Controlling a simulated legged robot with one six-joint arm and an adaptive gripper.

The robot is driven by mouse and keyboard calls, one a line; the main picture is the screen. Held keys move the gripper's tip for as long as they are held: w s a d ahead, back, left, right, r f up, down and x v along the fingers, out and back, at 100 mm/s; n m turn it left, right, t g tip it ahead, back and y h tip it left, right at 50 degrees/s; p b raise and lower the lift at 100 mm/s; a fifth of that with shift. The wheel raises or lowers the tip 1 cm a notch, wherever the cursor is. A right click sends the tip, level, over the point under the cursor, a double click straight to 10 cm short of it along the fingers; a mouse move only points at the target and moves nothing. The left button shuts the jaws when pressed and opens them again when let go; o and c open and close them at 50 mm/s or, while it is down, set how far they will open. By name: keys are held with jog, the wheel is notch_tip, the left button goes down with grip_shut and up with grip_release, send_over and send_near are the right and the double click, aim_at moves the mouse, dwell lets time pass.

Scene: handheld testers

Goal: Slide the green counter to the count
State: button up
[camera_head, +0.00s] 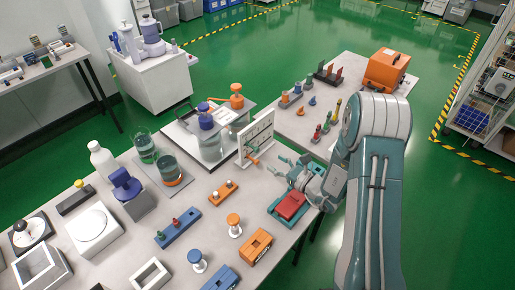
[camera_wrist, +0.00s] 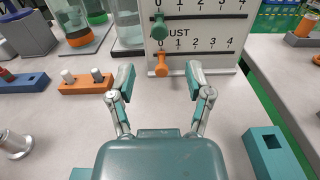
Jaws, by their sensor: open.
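A white upright panel (camera_wrist: 212,28) carries two printed number scales, each with a slot; it also shows in the head view (camera_head: 262,132). The green counter (camera_wrist: 159,28) is at the left end of the upper scale, near 0. An orange counter (camera_wrist: 162,66) is at the left end of the lower scale, under its 0. My gripper (camera_wrist: 159,77) is open and empty, facing the panel's lower left part, with its fingers spread to either side of the orange counter in the picture. In the head view my gripper (camera_head: 284,166) is just right of the panel, apart from it.
An orange block with pegs (camera_wrist: 86,82) and a blue block (camera_wrist: 24,83) lie left of my gripper. A teal tray (camera_wrist: 274,150) is at right. Glass jars (camera_wrist: 128,30) stand left of the panel. Bare table lies before the panel.

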aim_at(258, 150)
jog(key=x, duration=0.9)
grip_shut()
jog(key=shift+s, duration=0.1)
jog(key=shift+d, duration=0.1)
